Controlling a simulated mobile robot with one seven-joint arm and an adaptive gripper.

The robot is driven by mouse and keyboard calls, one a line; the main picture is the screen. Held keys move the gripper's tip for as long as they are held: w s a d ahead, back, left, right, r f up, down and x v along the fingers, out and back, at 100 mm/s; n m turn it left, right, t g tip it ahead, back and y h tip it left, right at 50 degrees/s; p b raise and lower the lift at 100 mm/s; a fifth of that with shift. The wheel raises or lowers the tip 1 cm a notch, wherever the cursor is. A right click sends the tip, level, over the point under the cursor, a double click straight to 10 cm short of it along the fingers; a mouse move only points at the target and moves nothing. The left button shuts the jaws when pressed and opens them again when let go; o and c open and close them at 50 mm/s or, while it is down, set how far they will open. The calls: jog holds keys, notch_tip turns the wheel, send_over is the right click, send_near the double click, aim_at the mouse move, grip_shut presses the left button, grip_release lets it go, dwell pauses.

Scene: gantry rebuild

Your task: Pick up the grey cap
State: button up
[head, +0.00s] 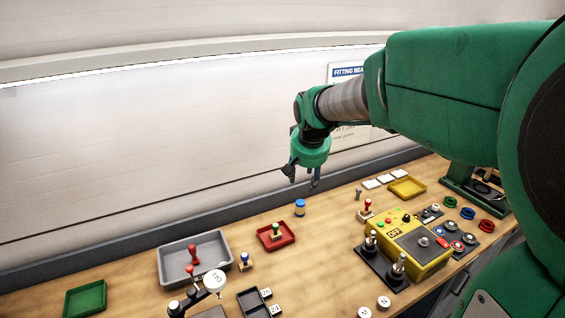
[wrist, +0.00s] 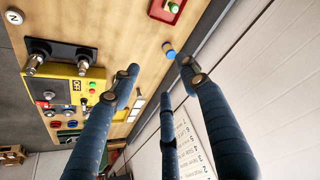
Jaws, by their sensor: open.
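My gripper (head: 302,178) hangs open and empty above the back of the bench, close to the wall. In the wrist view its dark blue fingers (wrist: 160,75) are spread with nothing between them. Several small round caps sit on a dark holder (head: 462,248) at the right, beside the yellow box. Some look greyish, but they are too small for me to tell for certain which is the grey cap. In the wrist view this group (wrist: 58,124) is at the lower left, well away from my fingers.
A yellow control box (head: 432,262) and dark block with metal knobs (head: 372,262) stand to the right. A red tray (head: 268,243), grey bin (head: 166,262) and green tray (head: 70,302) lie to the left. The wall is close behind.

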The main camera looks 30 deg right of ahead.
jog(key=w+d+f+m+p, duration=0.1)
jog(key=w+d+f+p, duration=0.15)
jog(key=w+d, duration=0.45)
jog(key=m+g+h+p, duration=0.15)
jog(key=m+p, duration=0.25)
jog(key=p, duration=0.4)
send_near(359, 189)
jog(key=shift+v, duration=1)
jog(key=shift+w+d, duration=0.15)
jog(key=shift+d, duration=0.05)
jog(key=shift+x, duration=4.15)
jog(key=shift+f, duration=0.15)
jog(key=shift+x, duration=2.45)
